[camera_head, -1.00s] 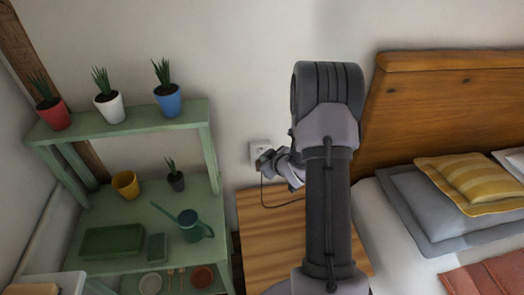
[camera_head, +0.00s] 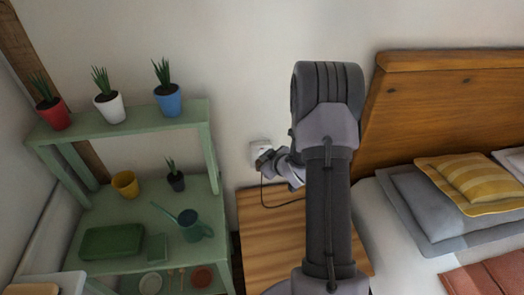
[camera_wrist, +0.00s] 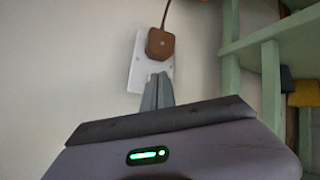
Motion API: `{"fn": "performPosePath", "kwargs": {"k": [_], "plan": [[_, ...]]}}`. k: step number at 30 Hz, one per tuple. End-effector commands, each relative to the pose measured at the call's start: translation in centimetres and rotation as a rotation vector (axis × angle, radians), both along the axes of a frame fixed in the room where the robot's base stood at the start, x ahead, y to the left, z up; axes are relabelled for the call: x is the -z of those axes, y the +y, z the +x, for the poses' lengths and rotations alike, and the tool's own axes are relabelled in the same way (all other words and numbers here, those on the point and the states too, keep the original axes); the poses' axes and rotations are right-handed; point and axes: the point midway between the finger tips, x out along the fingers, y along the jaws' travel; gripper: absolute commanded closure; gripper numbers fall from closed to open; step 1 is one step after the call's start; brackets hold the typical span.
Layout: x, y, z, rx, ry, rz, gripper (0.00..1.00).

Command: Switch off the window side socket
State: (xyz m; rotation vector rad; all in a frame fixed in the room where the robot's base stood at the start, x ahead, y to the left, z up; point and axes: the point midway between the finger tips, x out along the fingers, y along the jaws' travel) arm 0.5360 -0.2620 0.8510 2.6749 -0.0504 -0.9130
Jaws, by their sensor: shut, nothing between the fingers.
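The socket (camera_head: 257,147) is a white plate on the wall, above the wooden bedside table and between the green shelf and the bed. In the wrist view its white plate (camera_wrist: 140,73) holds a brown plug (camera_wrist: 160,43), with a cord leading away at the top of the picture. My gripper (camera_head: 266,159) is at the socket and partly covers it. In the wrist view my gripper (camera_wrist: 158,77) is shut and empty, its fingertips over the plate beside the plug. The switch is not clearly visible, and I cannot tell whether the fingertips touch the plate.
The wooden bedside table (camera_head: 262,240) is below, with a dark cord (camera_head: 280,206) hanging over it. A green shelf (camera_head: 118,128) with potted plants and a watering can (camera_head: 192,226) stands at left. The bed's headboard (camera_head: 430,110) is at right. Bare wall surrounds the socket.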

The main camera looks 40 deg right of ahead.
Motion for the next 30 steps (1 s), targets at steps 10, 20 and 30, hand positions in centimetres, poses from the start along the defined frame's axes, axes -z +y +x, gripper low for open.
{"fn": "performPosePath", "kwargs": {"k": [10, 20, 30], "plan": [[0.0, 0.0, 0.0, 0.0, 0.0, 0.0, 1.0], [-0.04, -0.27, 0.61, -0.001, -0.001, -0.001, 1.0], [-0.12, -0.37, 0.78, 0.0, 0.0, 0.0, 1.0]]}}
